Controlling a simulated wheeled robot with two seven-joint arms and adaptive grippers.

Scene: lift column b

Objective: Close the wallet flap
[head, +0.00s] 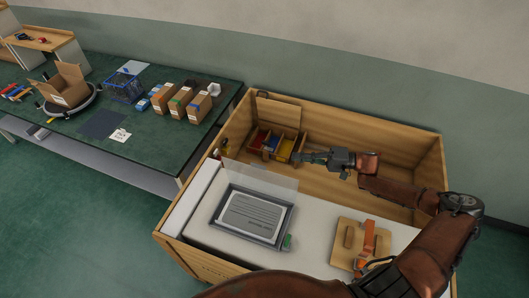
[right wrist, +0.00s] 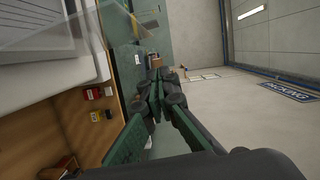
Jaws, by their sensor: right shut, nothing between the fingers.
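The wallet (head: 222,222) is a flat grey case on the white worktop, with a striped grey document in it. Its clear flap (head: 262,177) stands raised along the far edge, open. A clear sheet that looks like this flap also shows in the right wrist view (right wrist: 72,27). A small green tab (head: 288,241) is at the wallet's near right corner. My right gripper (head: 303,157) is shut and empty, beyond the flap and to its right, above the crate's recess. Its fingers also show in the right wrist view (right wrist: 156,82). My left gripper is not in view.
Coloured boxes (head: 283,150) stand in wooden compartments just left of my right gripper. A wooden board (head: 345,229) with an orange strap lies right of the wallet. The crate's wooden back wall (head: 400,142) rises behind. A green table (head: 90,137) with cartons stands left.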

